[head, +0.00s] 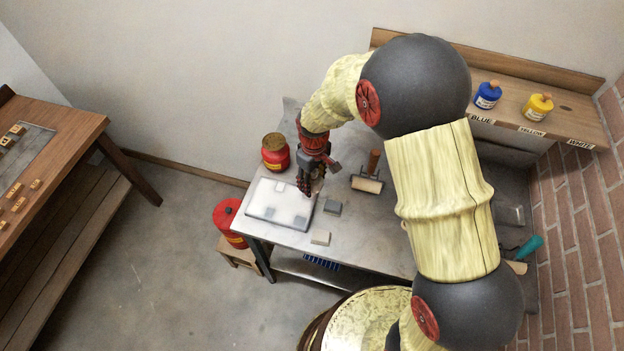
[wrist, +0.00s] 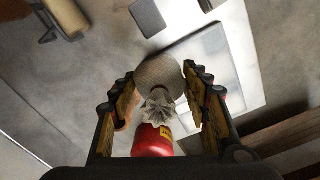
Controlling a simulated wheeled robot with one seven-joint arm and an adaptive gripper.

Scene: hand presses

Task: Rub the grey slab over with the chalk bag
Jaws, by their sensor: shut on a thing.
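My gripper (head: 314,190) is shut on the chalk bag (wrist: 160,73), a pale round bag with a gathered neck, held between the fingers (wrist: 160,95) in the wrist view. In the head view the bag is mostly hidden by the fingers. The grey slab (head: 279,203) lies flat on the metal table, with whitish patches on its face. My gripper is over the slab's right far side in the head view. In the wrist view the slab (wrist: 203,62) shows beyond the bag, up and right. I cannot tell whether the bag touches it.
A red can (head: 229,220) stands on a stool. Blue (head: 487,96) and yellow (head: 537,107) bottles stand on the shelf.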

